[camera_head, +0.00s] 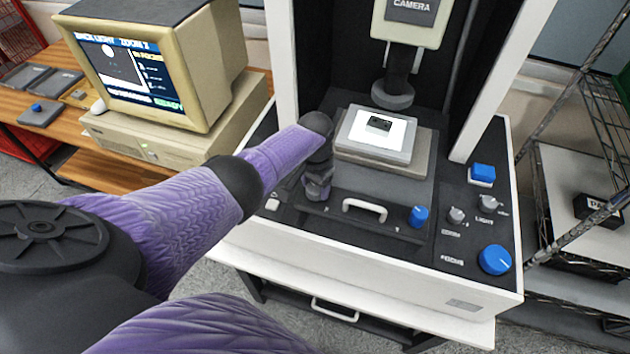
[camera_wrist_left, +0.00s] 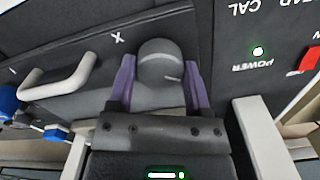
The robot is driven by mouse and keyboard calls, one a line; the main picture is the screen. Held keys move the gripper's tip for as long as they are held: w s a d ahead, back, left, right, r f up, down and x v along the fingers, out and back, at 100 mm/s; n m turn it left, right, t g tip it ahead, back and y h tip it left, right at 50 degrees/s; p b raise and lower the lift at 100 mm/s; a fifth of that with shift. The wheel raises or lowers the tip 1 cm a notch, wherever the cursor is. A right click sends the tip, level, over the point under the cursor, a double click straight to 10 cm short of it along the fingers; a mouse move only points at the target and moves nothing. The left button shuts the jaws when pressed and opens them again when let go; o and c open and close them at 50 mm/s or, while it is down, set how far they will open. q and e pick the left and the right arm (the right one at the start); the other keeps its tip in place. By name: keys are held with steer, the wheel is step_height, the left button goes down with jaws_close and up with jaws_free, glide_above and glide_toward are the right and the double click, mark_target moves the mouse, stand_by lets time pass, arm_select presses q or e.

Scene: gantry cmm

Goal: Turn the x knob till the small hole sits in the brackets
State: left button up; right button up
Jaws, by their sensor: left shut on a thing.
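My left gripper (camera_head: 318,190) is at the front left of the machine's panel. In the left wrist view its two purple fingers (camera_wrist_left: 160,88) stand on either side of the grey x knob (camera_wrist_left: 158,62) and are shut on it. A white X is printed beside the knob. In the head view the gripper and wrist mostly cover the knob. A small dark part (camera_head: 380,124) lies on the lit stage (camera_head: 376,152) under the camera. My right gripper is out of view.
A white handle (camera_head: 364,208), a blue knob (camera_head: 418,216), grey light knobs (camera_head: 456,215) and a large blue focus knob (camera_head: 495,259) lie to the right on the panel. White gantry posts rise beside the stage. A wire shelf (camera_head: 610,130) stands at right.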

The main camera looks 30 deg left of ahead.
mark_target(315, 187)
arm_select(q)
steer(key=shift+w+n, duration=0.1)
steer(key=shift+n, duration=0.5)
steer(key=o, duration=1.3)
step_height(315, 187, up, 10)
steer(key=p, duration=0.5)
